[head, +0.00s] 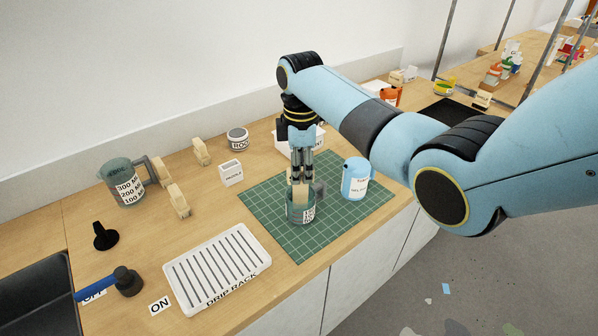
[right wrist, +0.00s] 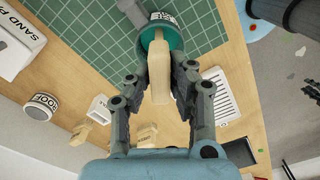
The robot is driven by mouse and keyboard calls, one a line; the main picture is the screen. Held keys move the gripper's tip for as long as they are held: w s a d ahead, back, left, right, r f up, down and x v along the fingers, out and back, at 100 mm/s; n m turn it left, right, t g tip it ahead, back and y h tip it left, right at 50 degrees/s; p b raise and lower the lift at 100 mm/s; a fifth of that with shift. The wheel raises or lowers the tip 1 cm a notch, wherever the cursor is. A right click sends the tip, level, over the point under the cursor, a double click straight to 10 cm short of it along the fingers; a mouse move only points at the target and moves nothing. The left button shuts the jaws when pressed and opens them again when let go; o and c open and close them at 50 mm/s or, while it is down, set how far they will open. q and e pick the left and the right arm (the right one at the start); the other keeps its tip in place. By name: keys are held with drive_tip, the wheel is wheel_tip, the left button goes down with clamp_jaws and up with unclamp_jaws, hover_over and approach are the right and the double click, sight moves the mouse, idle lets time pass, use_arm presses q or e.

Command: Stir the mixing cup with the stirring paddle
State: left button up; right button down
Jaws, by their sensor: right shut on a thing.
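The mixing cup (head: 299,212), clear green-grey with a handle and a printed scale, stands upright on the green cutting mat (head: 350,213). It also shows in the right wrist view (right wrist: 173,42). My right gripper (head: 301,178) points down above the cup and is shut on the pale wooden stirring paddle (right wrist: 158,75). The paddle hangs from the fingers with its far end inside the cup's rim; how deep it reaches is hidden. My left gripper is not in view.
A light blue container (head: 355,179) stands on the mat right of the cup. A white drip rack (head: 217,268) lies in front left. A larger measuring jug (head: 126,185), wooden stands (head: 178,200), a small white box (head: 231,173) and a sink (head: 38,300) are further left.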

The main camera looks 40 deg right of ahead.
drive_tip(key=shift+r, duration=4.2)
